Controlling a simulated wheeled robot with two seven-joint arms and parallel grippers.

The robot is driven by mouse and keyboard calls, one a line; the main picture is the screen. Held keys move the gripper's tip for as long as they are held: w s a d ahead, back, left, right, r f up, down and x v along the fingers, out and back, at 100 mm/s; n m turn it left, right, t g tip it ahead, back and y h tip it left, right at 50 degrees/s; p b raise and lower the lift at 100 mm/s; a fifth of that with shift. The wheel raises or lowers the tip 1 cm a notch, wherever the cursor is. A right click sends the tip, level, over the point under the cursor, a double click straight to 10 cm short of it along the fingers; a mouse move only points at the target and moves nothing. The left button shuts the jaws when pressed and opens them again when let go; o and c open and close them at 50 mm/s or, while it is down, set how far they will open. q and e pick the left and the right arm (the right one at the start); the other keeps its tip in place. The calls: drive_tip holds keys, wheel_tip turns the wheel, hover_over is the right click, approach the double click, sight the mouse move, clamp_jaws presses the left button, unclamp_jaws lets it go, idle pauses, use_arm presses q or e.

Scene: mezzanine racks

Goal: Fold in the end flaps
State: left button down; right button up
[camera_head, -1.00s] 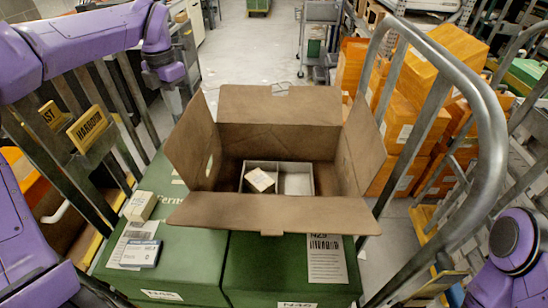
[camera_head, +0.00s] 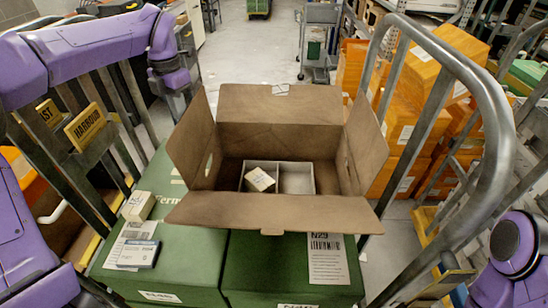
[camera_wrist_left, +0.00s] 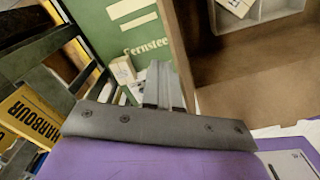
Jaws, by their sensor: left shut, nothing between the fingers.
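An open brown carton (camera_head: 225,170) stands on green boxes. Its left end flap (camera_head: 189,140), with an oval hole, and right end flap (camera_head: 366,138) both stand up and lean outward. The back flap (camera_head: 280,103) stands up and the front flap (camera_head: 275,213) is spread out toward me. Inside is a grey two-compartment divider (camera_head: 296,164) with a small pale box (camera_head: 259,180) in its left compartment. My left gripper (camera_wrist_left: 161,68) is shut and empty, left of the carton and apart from it; its arm (camera_head: 90,52) enters the head view from the left. My right gripper is out of view.
Metal cart rails (camera_head: 478,110) stand on both sides. A small box (camera_head: 139,206), a white-and-blue packet (camera_head: 138,254) and paper labels lie on the green boxes (camera_head: 180,270). Orange boxes (camera_head: 405,120) are stacked behind the right rail.

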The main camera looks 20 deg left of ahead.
use_arm(q)
drive_tip(key=w+d, duration=0.3)
drive_tip(key=d, duration=0.8)
drive_tip(key=shift+w, duration=0.25)
idle(0.6)
drive_tip(key=shift+a, duration=0.1)
wheel_tip(320, 180, up, 7)
drive_tip(key=p, duration=0.6)
drive_tip(key=shift+f, duration=0.1)
